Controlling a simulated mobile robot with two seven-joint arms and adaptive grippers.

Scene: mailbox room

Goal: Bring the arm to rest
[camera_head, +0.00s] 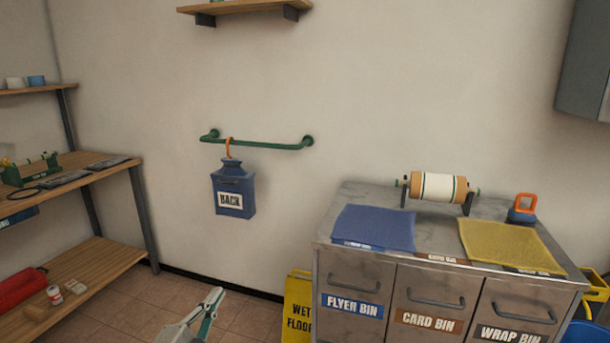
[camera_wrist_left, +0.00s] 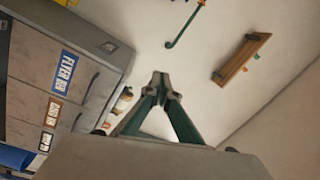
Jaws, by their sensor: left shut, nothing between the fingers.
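My left gripper (camera_head: 213,302) is low in the head view, in front of the tiled floor and left of the bin cabinet. It is shut and empty. In the left wrist view its fingertips (camera_wrist_left: 160,79) meet at a point, with nothing between them. Most of my left arm is outside the head view. My right gripper does not show in either view.
The metal cabinet (camera_head: 357,273) with labelled bins stands at right. A yellow wet floor sign (camera_head: 298,305) stands beside it. A blue "BACK" box (camera_head: 233,190) hangs from the green wall rail (camera_head: 260,144). Wooden shelves (camera_head: 95,270) stand at left. Tiled floor between them is clear.

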